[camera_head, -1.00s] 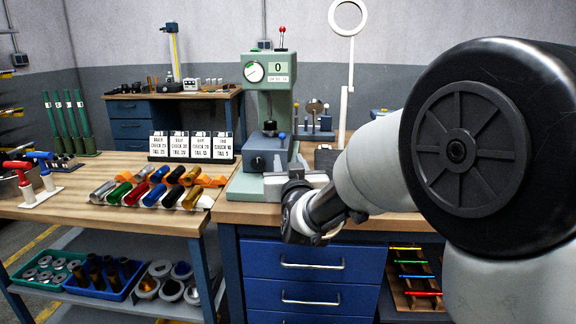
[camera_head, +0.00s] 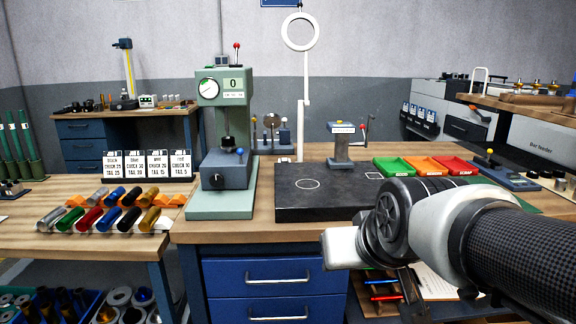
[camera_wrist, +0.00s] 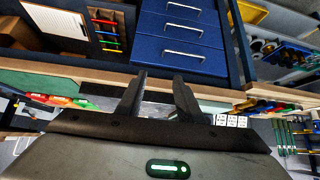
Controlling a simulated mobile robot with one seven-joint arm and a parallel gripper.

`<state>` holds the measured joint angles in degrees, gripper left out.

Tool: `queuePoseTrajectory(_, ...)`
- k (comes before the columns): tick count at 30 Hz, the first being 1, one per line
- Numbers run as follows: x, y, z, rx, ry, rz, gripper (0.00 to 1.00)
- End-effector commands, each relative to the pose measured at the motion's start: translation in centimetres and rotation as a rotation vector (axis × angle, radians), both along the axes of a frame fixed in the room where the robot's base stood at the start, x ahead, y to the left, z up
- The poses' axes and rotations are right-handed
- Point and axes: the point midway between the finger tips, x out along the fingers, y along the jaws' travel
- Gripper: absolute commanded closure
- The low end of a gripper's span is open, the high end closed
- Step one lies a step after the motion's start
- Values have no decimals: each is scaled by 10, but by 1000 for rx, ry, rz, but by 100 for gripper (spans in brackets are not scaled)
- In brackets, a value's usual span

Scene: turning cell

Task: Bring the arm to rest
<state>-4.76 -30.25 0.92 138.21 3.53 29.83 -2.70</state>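My arm (camera_head: 440,225) reaches in from the lower right of the head view, bent low in front of the workbench's front edge. Its dark links cover part of the bench front. My gripper (camera_wrist: 158,88) shows in the wrist view with its two dark fingers apart and nothing between them. The fingers point toward the blue drawers (camera_wrist: 182,32), with the wooden bench edge behind them. In the head view the fingers are hard to make out.
The bench holds a green press-like tester (camera_head: 222,150), a dark plate (camera_head: 320,205), a small stand (camera_head: 342,150) and green, orange and red trays (camera_head: 433,168). Coloured cylinders (camera_head: 90,218) lie on the left table.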

Motion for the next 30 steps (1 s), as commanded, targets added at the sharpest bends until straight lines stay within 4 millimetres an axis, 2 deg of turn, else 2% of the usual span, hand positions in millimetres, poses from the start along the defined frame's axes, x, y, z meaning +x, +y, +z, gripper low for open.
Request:
queuePoseTrajectory(1,-21,-11,-3,-6,39,-23,67)
queuePoseTrajectory(3,-50,-23,-12,-15,104,-51,67)
queuePoseTrajectory(8,-112,-45,-29,-33,238,-116,67)
queuePoseTrajectory(9,-113,-45,-10,-33,247,-116,67)
queuePoseTrajectory(17,-110,-44,61,-33,246,-111,67)
queuePoseTrajectory(20,-110,-44,96,-33,245,-110,67)
queuePoseTrajectory(24,-110,-43,155,-33,245,-110,67)
queuePoseTrajectory(27,-110,-43,192,-33,245,-110,67)
queuePoseTrajectory(30,-110,-43,220,-33,245,-110,67)
